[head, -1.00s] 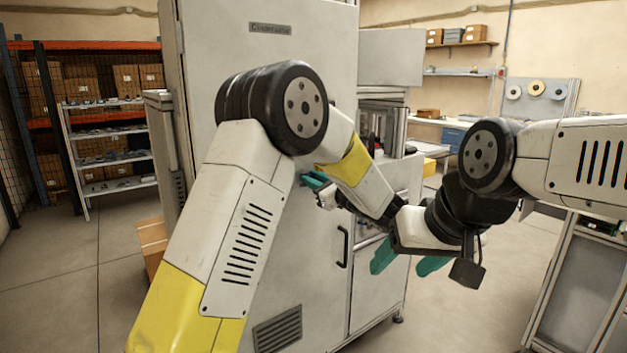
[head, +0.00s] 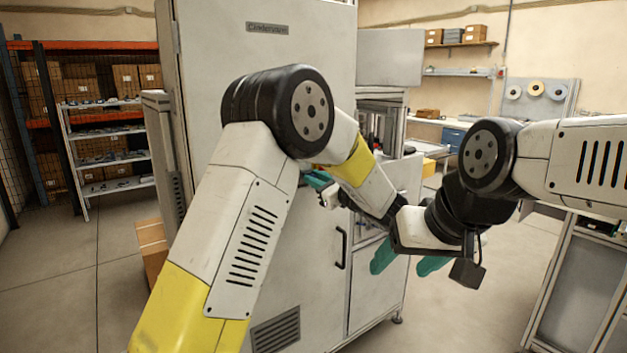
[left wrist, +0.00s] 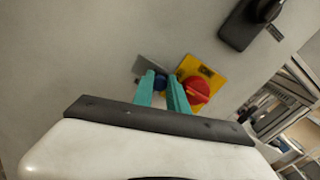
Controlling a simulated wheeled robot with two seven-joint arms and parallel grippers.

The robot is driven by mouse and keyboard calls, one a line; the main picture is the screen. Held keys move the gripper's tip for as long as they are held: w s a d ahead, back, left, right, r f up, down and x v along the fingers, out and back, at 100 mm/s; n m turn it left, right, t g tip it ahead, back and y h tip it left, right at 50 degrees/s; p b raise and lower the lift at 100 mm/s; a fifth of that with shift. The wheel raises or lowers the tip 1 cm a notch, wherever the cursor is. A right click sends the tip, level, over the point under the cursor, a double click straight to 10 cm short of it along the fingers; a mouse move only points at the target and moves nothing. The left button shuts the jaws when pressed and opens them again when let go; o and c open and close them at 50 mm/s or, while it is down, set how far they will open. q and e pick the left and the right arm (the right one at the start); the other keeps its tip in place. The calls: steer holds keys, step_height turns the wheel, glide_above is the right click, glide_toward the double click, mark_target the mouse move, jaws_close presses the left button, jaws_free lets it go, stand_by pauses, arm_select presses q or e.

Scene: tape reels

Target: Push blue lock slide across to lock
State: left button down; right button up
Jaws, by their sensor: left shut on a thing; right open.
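Just right of the fingers a red rotary handle (left wrist: 197,89) sits on a yellow plate (left wrist: 208,73). In the head view my left gripper (head: 318,181) is against the cabinet front, mostly hidden by my arm, and the slide cannot be seen. My right gripper (head: 409,261) is open and empty in front of the cabinet.
The tall grey cabinet (head: 225,85) fills the middle, with a black door handle (head: 341,247) below. In the left wrist view a black handle (left wrist: 262,12) stands out at the upper right. Shelves (head: 110,150) stand at the left.

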arm_select(q)
steer(key=shift+w+d, duration=0.35)
steer(key=shift+d, duration=0.15)
steer(key=c, duration=1.3)
jaws_free()
